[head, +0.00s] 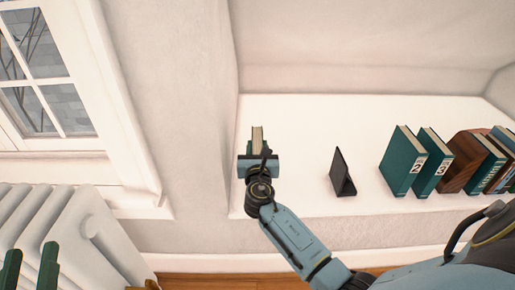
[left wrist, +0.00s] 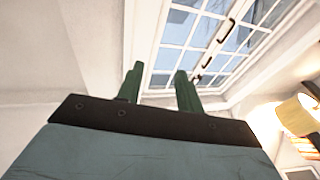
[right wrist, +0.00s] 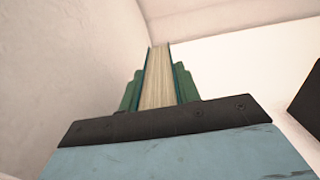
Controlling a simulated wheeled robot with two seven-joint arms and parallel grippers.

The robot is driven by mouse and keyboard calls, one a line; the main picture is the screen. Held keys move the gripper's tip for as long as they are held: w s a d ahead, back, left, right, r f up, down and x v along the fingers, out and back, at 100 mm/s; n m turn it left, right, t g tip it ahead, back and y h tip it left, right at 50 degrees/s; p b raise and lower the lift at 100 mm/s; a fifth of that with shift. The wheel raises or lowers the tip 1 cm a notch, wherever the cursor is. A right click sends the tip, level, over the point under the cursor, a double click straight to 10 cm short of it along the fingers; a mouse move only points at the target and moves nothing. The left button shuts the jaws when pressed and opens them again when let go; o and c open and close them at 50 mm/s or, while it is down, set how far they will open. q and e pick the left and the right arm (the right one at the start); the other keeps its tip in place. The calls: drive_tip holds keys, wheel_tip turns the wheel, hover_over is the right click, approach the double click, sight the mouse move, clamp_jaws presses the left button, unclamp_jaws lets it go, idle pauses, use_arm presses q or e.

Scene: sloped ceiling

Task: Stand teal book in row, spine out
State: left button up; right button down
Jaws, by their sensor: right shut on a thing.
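The held teal book (head: 257,134) is between the fingers of my right gripper (head: 257,147), over the left end of the white shelf. In the right wrist view the book (right wrist: 158,80) shows its cream page edges between two teal covers, with a green finger on each side. Its spine is hidden, and I cannot tell whether it touches the shelf. The row at the right holds two leaning teal books (head: 402,162) (head: 432,162) with white labels on their spines. My left gripper (head: 30,255) is open and empty by the radiator; its spread fingers (left wrist: 157,75) also show in the left wrist view.
A black bookend-like piece (head: 342,173) stands between my right gripper and the row. A brown wooden piece (head: 462,160) and several more books (head: 490,165) continue the row rightward. The shelf (head: 310,125) is bare around the black piece. A white radiator (head: 80,235) and window are left.

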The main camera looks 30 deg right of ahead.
use_arm(q)
drive_tip(key=shift+s+r, duration=0.1)
drive_tip(key=shift+r, duration=0.15)
use_arm(e)
drive_tip(key=c, duration=1)
unclamp_jaws()
drive_tip(key=shift+f, duration=0.1)
use_arm(q)
drive_tip(key=shift+r, duration=0.1)
